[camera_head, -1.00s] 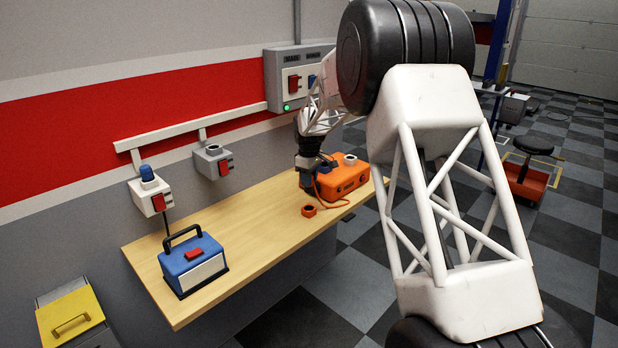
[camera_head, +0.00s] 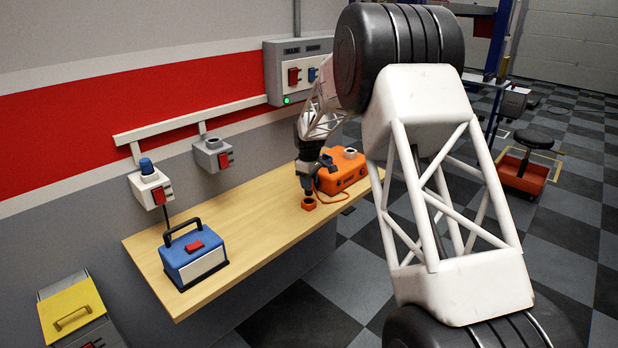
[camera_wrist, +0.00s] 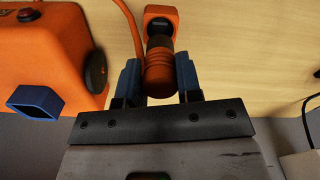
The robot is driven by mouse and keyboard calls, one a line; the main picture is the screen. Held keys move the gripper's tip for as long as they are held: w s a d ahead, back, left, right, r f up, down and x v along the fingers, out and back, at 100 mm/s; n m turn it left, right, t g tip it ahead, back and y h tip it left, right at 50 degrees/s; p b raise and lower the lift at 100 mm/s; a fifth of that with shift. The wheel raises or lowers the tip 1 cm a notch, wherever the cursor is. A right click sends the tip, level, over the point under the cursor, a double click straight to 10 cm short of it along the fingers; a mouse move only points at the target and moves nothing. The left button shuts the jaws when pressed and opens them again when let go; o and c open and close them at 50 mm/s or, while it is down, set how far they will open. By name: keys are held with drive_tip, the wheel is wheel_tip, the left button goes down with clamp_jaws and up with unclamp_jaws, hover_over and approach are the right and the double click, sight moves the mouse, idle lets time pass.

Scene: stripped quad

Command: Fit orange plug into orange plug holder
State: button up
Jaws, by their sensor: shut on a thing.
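The orange plug (camera_wrist: 158,76) sits between the blue fingers of my gripper (camera_wrist: 159,82) in the wrist view. My gripper is shut on it. The plug's dark front end points at the orange plug holder (camera_wrist: 160,15), a small block with a dark opening. The two overlap in this view, and I cannot tell whether the tip has entered the opening. In the head view my gripper (camera_head: 307,186) is directly above the orange plug holder (camera_head: 309,204) on the bench; the plug is mostly hidden there.
An orange case (camera_head: 338,182) stands on the wooden bench (camera_head: 262,215) close to the right of my gripper. An orange cable (camera_wrist: 129,22) runs beside the plug. A blue box with a handle (camera_head: 193,258) stands at the bench's left. Grey sockets (camera_head: 212,155) hang on the wall.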

sight(309, 193)
drive_tip(key=shift+f, duration=0.8)
drive_tip(key=shift+f, duration=1.75)
idle(1.8)
drive_tip(key=o, duration=1)
drive_tip(key=shift+r, duration=3.9)
